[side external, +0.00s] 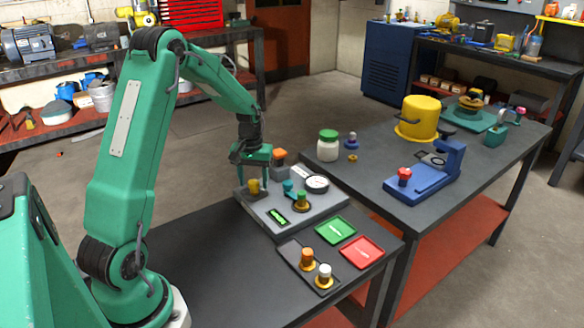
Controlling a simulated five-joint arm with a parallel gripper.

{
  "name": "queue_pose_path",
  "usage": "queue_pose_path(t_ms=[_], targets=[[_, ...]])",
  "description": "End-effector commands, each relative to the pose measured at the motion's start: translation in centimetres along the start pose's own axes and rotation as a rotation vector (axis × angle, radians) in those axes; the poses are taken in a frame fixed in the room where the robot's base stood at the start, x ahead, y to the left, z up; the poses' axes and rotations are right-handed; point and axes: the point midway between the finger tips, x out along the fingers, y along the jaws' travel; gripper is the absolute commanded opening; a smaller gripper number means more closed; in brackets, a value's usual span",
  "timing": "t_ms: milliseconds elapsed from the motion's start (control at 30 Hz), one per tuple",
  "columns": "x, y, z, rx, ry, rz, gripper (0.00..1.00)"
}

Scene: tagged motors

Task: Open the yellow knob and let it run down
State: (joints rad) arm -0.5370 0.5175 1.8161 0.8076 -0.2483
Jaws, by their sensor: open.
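A small yellow knob (253,187) stands on the grey panel (262,205) near its back left corner. My green gripper (253,175) points down just above the yellow knob, with its jaws apart and nothing seen between them. Whether a finger touches the knob cannot be told from this side. The panel also bears a teal fitting (288,186), a round white gauge (317,183), a green-topped knob on a yellow base (301,201) and a lit green display (278,216).
An orange-topped part (280,154) stands close behind my gripper. A dark plate with orange (306,257) and white-topped (324,275) knobs, a green card (336,229) and a red card (363,251) lie in front. A green-lidded jar (328,149) stands behind.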

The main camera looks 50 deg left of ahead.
Motion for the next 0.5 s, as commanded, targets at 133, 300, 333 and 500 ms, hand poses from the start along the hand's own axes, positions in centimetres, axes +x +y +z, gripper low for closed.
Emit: queue_pose_path(t_ms=[133,300,333,500], targets=[[-0.01,0.00,0.00,0.000,0.000,0.000,0.33],[-0.02,0.00,0.00,0.000,0.000,0.000,0.08],[-0.02,-0.01,0.00,0.000,0.000,0.000,0.08],[-0.04,-0.01,0.00,-0.010,0.000,0.000,0.08]])
